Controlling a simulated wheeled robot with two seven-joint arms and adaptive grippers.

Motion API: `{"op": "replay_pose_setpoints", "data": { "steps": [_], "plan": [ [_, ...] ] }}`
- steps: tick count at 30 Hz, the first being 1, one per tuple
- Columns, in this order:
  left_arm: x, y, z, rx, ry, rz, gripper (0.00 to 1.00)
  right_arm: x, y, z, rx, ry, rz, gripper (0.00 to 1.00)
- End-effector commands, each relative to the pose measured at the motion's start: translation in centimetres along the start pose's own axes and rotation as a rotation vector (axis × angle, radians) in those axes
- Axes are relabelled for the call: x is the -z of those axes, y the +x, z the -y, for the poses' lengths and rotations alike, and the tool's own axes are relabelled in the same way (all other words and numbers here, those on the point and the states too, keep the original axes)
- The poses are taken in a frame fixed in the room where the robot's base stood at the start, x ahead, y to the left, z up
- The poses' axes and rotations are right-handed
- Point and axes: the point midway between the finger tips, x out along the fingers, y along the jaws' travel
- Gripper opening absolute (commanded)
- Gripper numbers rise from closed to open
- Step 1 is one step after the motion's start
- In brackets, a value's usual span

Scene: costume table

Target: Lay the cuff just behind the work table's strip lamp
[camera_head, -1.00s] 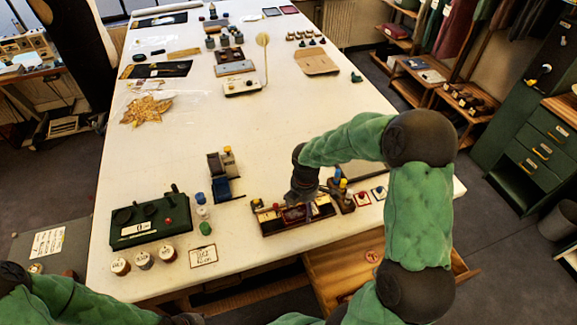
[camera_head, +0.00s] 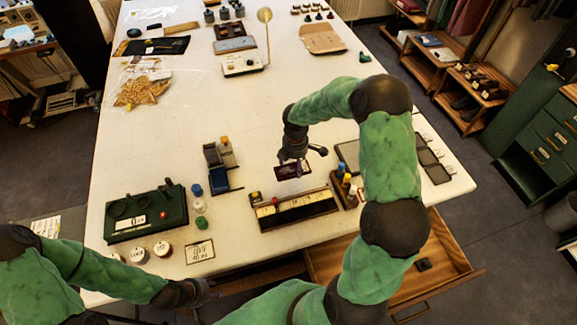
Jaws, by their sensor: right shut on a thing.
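My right gripper (camera_head: 293,162) is shut on a small, flat, dark red piece (camera_head: 305,172), which looks like the cuff. It holds the piece above the white work table (camera_head: 300,110), just behind a long divided box (camera_head: 295,209). The fingers cover part of the piece. At the far middle of the table stands a pale base (camera_head: 243,66) with a thin stem and a round yellowish head (camera_head: 265,15). A long grey bar (camera_head: 235,45) lies just behind that base; I cannot tell which is the strip lamp. My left gripper (camera_head: 196,292) is low at the front, its fingers unclear.
A dark green case (camera_head: 147,215) stands front left, with small jars beside it. A blue-and-grey device (camera_head: 221,165) stands left of the held piece. A brown folder (camera_head: 322,38) lies far right. The table's middle is clear. An open drawer (camera_head: 430,262) juts out at the front right.

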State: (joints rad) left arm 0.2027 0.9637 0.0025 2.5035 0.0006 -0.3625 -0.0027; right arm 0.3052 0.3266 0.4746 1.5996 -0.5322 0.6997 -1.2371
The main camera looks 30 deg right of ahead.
Motion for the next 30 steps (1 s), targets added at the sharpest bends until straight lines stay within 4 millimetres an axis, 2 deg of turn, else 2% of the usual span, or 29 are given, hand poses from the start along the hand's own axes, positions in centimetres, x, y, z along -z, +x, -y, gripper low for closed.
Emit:
{"op": "replay_pose_setpoints", "data": {
  "steps": [6,12,19,26,30],
  "plan": [
    [0.0,-0.1,-0.1,0.000,0.000,0.000,0.40,0.4,3.3,-2.7,0.002,0.001,-0.001,0.44],
    [0.0,-0.2,-0.1,0.000,0.000,0.000,0.40,0.5,5.1,-4.3,0.000,0.002,0.000,0.44],
    [0.0,-0.2,-0.1,0.000,0.000,0.000,0.40,0.6,5.9,-5.0,0.000,0.001,-0.001,0.44],
    [0.0,-0.6,-0.2,0.000,0.000,0.000,0.40,0.7,8.8,-5.0,0.002,0.001,-0.001,0.44],
    [0.0,-0.6,-0.2,0.000,0.000,0.000,0.40,0.6,9.1,-5.1,0.000,0.001,0.000,0.44]
  ]
}}
